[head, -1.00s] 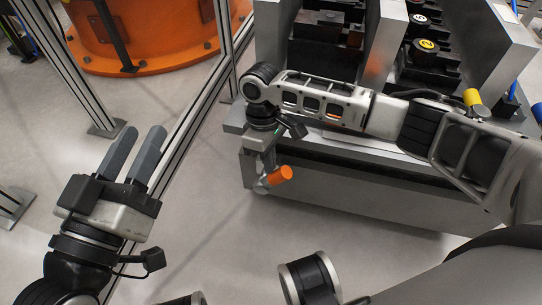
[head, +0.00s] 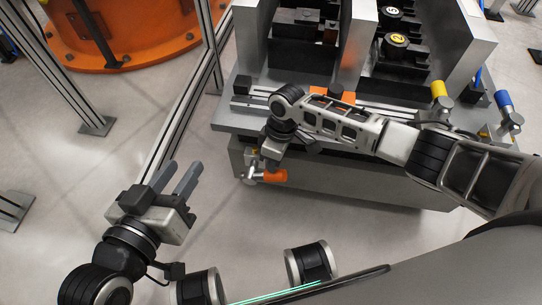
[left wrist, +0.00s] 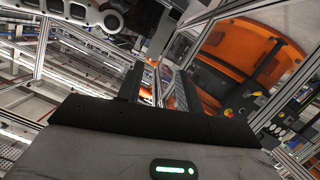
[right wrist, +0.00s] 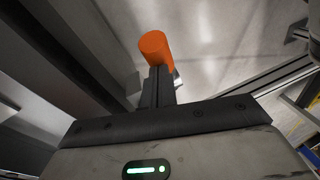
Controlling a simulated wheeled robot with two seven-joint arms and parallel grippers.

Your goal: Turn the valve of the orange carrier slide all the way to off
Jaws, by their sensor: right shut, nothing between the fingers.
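The orange valve handle (head: 273,176) sticks out to the right from its mount at the left end of the bench's front. In the right wrist view the handle (right wrist: 155,48) stands just beyond my fingertips. My right gripper (head: 255,162) is shut and empty, pointing down beside the valve; whether it touches the handle I cannot tell. An orange part (head: 335,95), perhaps the orange carrier slide, shows on the bench behind my right arm, partly hidden. My left gripper (head: 183,166) is open and empty over the floor left of the bench.
The grey bench (head: 235,118) carries black slides with numbered knobs (head: 397,40). A yellow handle (head: 438,90) and a blue handle (head: 503,98) stand at its right. The floor in front is clear.

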